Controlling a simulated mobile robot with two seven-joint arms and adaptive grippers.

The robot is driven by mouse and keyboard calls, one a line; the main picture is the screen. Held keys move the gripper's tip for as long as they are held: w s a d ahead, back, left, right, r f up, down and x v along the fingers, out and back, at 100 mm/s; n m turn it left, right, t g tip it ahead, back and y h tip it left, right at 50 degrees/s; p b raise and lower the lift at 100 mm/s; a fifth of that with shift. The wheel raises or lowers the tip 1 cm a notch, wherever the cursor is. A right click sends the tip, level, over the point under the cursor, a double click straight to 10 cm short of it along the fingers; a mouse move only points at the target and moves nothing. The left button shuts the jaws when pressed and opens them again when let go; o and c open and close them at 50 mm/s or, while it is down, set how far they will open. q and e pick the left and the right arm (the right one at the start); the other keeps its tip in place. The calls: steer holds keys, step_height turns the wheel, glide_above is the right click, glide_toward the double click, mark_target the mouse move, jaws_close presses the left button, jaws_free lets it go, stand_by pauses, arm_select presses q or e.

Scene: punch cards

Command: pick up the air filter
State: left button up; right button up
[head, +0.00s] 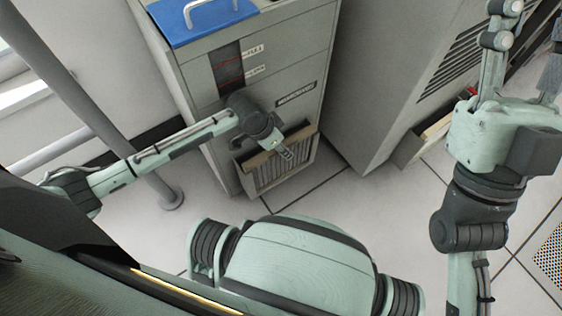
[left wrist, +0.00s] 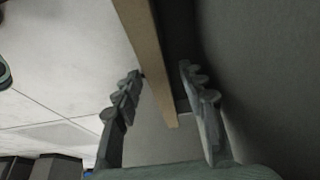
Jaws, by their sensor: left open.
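The air filter (head: 280,172) is a pleated panel with a tan frame in the lower front of the grey cabinet. Its top edge leans out from the cabinet face. My left gripper (head: 286,150) is at that top edge, partly hidden by its own wrist. In the left wrist view the tan frame edge of the filter (left wrist: 158,85) runs between the two open fingers of the left gripper (left wrist: 160,72). Contact with either finger is not clear. My right gripper (head: 530,25) is raised at the upper right, fingers apart and empty, far from the filter.
The grey cabinet (head: 190,70) carries a blue panel (head: 205,22) with a metal handle. A second grey cabinet (head: 385,75) stands to its right, with a low open compartment (head: 425,140). A grey railing (head: 85,115) is at the left. The tiled floor in front is clear.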

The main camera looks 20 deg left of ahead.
arm_select(q)
steer(key=shift+f+p, duration=0.2)
steer(key=shift+p, duration=0.1)
stand_by(0.5)
jaws_close()
